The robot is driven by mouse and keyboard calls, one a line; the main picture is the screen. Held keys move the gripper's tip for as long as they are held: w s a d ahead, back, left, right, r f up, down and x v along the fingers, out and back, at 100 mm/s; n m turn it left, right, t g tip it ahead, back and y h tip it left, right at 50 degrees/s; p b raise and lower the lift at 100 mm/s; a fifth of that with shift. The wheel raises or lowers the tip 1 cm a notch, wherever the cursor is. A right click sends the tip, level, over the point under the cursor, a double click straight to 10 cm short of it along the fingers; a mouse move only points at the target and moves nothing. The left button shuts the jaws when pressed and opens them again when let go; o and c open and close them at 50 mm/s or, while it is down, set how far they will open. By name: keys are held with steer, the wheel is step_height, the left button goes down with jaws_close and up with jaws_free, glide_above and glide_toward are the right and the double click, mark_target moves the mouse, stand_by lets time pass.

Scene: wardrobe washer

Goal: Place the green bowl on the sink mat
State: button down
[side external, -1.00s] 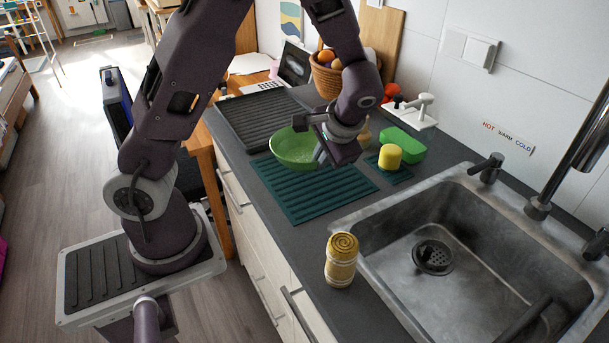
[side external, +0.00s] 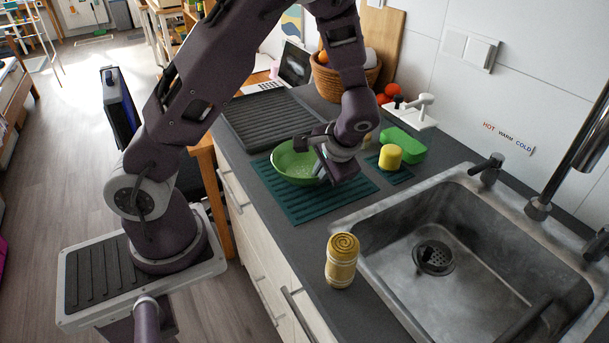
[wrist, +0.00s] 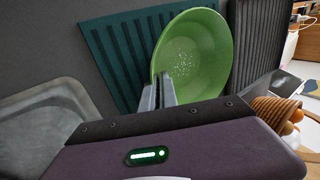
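The green bowl (side external: 287,164) is upright over the far-left part of the teal ridged sink mat (side external: 318,203). It looks very low, and I cannot tell whether its base touches the mat. My gripper (side external: 319,171) is at the bowl's right side. In the wrist view my gripper (wrist: 158,91) has its fingers close together on the bowl's rim. There the bowl (wrist: 195,55) looks empty, and the mat (wrist: 112,52) shows to its left. Part of the mat is hidden under the bowl and gripper.
A dark drying tray (side external: 265,120) lies beyond the mat. A yellow cylinder (side external: 390,156) and green sponge (side external: 403,144) stand to the right. A yellow-lidded jar (side external: 341,262) stands in front, by the metal sink (side external: 470,240). The mat's near part is clear.

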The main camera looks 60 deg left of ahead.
steer(key=shift+f, duration=0.25)
steer(key=shift+f, duration=0.25)
steer(key=c, duration=1.6)
jaws_free()
steer(key=shift+o, duration=0.2)
steer(key=v, duration=0.6)
steer(key=shift+d+r, duration=0.25)
steer(key=shift+r, duration=0.2)
